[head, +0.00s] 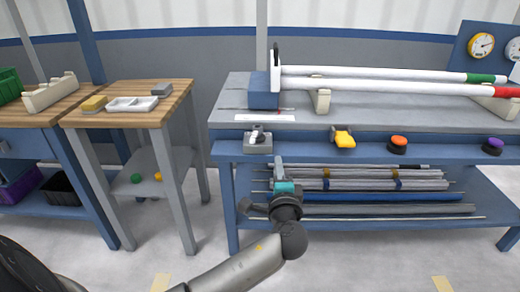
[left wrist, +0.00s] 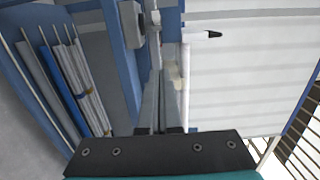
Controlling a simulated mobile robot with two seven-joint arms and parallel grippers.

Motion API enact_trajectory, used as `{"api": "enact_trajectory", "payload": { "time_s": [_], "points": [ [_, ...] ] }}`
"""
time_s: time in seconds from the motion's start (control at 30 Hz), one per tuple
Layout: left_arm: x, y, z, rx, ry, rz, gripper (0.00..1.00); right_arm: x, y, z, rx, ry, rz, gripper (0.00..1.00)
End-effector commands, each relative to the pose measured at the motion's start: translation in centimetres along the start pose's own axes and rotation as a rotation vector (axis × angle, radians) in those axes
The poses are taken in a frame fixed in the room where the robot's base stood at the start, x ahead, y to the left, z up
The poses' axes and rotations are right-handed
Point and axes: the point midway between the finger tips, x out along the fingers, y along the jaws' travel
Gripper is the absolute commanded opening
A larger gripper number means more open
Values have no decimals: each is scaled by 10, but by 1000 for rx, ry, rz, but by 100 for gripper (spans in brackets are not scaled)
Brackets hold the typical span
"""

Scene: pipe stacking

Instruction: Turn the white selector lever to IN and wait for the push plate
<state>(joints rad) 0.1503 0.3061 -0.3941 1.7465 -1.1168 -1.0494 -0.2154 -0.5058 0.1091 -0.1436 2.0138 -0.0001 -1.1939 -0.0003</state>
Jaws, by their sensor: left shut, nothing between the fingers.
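The white selector lever (head: 257,130) sits on a small grey box (head: 258,146) on the front rail of the blue bench. I cannot read any marking there. In the left wrist view the box (left wrist: 132,25) is near the top, beside a pale lever-like part (left wrist: 155,18). My left gripper (head: 279,164) is shut and empty, below and right of the box in the head view, apart from it; its fingers (left wrist: 161,85) also show in the left wrist view. A white upright plate (head: 275,72) with a black top stands by a blue block; I cannot tell if it is the push plate.
Two white pipes, with a green end (head: 482,78) and a red end (head: 506,92), lie across beige supports. Yellow (head: 343,139), orange (head: 398,142) and purple (head: 493,145) controls line the front rail. Several pipes fill the lower shelf. A wooden table (head: 135,118) stands left.

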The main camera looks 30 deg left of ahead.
Motion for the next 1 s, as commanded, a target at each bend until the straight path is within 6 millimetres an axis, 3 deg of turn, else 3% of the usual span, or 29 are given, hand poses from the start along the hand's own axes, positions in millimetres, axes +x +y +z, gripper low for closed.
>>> {"api": "enact_trajectory", "payload": {
  "time_s": [0.7,1.0],
  "points": [
    [99,2,3,4,-2,-1,0,-65,2,-28,4,107,7,49],
    [104,2,37,4,0,2,0,-73,-1,-34,-1,156,-1,49]
  ]
}}
